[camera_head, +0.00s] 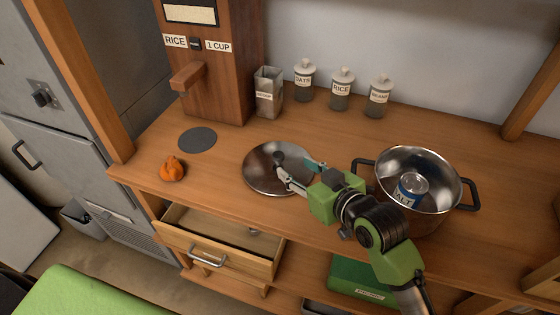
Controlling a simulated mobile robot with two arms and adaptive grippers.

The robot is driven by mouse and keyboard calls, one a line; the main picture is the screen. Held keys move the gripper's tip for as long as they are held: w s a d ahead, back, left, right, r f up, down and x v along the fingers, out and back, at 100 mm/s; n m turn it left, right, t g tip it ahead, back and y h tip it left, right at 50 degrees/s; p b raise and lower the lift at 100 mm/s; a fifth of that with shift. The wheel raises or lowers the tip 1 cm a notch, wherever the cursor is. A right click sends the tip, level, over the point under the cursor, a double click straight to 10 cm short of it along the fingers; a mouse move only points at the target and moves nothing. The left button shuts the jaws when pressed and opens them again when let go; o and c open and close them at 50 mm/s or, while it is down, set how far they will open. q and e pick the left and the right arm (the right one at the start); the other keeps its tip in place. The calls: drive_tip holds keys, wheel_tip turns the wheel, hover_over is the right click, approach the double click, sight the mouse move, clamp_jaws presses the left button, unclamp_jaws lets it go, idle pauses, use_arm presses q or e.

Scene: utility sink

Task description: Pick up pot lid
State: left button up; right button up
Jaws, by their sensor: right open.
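The pot lid (262,181) is a round, shiny metal disc lying on the wooden counter (225,160), left of the pot. A dark knob shows near its middle. My right gripper (284,165) reaches over the lid's right part from the right, with its fingers open close to the knob. I cannot tell whether a finger touches the knob or the lid. The arm and gripper hide part of the lid's right edge. My left gripper is not in view.
A metal pot (440,167) with dark handles stands at right, holding a salt can (410,189). Labelled jars (341,89) and a tin (268,93) stand at the back. An orange pumpkin-like object (172,169) sits at left. An open drawer (217,243) juts out below.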

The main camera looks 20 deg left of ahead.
sight(281, 158)
drive_tip(key=x, duration=0.5)
drive_tip(key=shift+w+a+f, duration=0.1)
drive_tip(key=shift+w+a, duration=0.1)
drive_tip(key=shift+w+a+p, duration=0.15)
drive_tip(key=shift+a+p, duration=0.1)
drive_tip(key=shift+p, duration=0.15)
drive_tip(key=shift+w+a+f, duration=0.15)
drive_tip(key=shift+w+a, duration=0.1)
drive_tip(key=p+x, duration=0.1)
drive_tip(key=x, duration=0.2)
drive_tip(key=shift+w+f, duration=0.25)
drive_tip(key=shift+f, duration=0.05)
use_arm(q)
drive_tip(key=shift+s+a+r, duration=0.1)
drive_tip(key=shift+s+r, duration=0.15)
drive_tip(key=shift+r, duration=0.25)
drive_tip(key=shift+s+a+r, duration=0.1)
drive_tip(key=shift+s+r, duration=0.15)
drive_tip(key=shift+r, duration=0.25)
use_arm(e)
drive_tip(key=shift+a, duration=0.15)
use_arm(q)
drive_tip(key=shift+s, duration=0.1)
use_arm(e)
clamp_jaws()
